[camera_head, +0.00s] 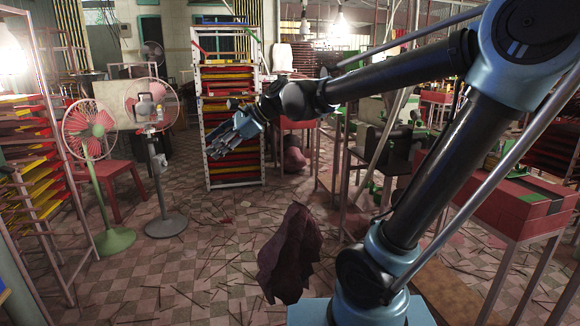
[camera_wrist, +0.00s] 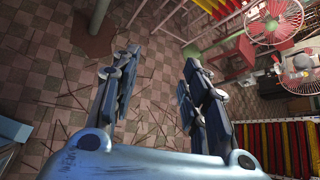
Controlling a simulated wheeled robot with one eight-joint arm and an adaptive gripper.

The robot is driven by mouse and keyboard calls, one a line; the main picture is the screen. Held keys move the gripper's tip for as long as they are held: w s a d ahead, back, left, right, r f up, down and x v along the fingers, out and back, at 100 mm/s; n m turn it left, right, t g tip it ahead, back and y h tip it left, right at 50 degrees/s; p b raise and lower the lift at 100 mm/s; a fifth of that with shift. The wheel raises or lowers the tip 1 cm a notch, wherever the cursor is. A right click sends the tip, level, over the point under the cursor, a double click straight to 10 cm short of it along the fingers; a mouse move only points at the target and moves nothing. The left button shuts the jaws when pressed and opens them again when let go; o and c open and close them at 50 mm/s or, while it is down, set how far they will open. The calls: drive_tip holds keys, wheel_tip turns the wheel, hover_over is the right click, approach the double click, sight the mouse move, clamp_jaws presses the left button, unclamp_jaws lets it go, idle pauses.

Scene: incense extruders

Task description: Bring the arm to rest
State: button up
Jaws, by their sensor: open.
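My gripper (camera_head: 219,149) is at the end of my blue and black arm, which reaches out from the right and holds it raised in the middle left of the head view. In the wrist view my gripper (camera_wrist: 156,66) shows two segmented fingers spread apart. Nothing is between them but a view of the tiled floor (camera_wrist: 150,125). In the head view the gripper appears in front of the tall rack (camera_head: 233,181) of red and yellow trays. I cannot tell how far apart they are.
Two standing fans (camera_head: 160,190) and a red stool (camera_head: 112,180) stand at the left, near a tray rack (camera_head: 32,170). A dark brown cloth-like thing (camera_head: 290,255) stands at the front. Red boxes (camera_head: 520,207) are at the right. The checkered floor has scattered sticks and open room at centre left.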

drive_tip(key=s+d+f+n+h, duration=0.3)
drive_tip(key=d+f, duration=0.5)
drive_tip(key=d, duration=0.5)
drive_tip(key=s+d+f+n+h, duration=0.4)
drive_tip(key=d+f, duration=0.4)
drive_tip(key=d, duration=0.6)
drive_tip(key=s+d+f+n+t+h, duration=0.1)
drive_tip(key=s+d+f+n+h, duration=0.3)
drive_tip(key=d+f, duration=0.5)
drive_tip(key=s+d+n, duration=0.1)
drive_tip(key=d+n, duration=0.1)
drive_tip(key=d, duration=0.2)
drive_tip(key=shift+s+d+n, duration=0.2)
drive_tip(key=shift+d+n, duration=0.2)
drive_tip(key=shift+c, duration=0.9)
drive_tip(key=shift+a, duration=0.15)
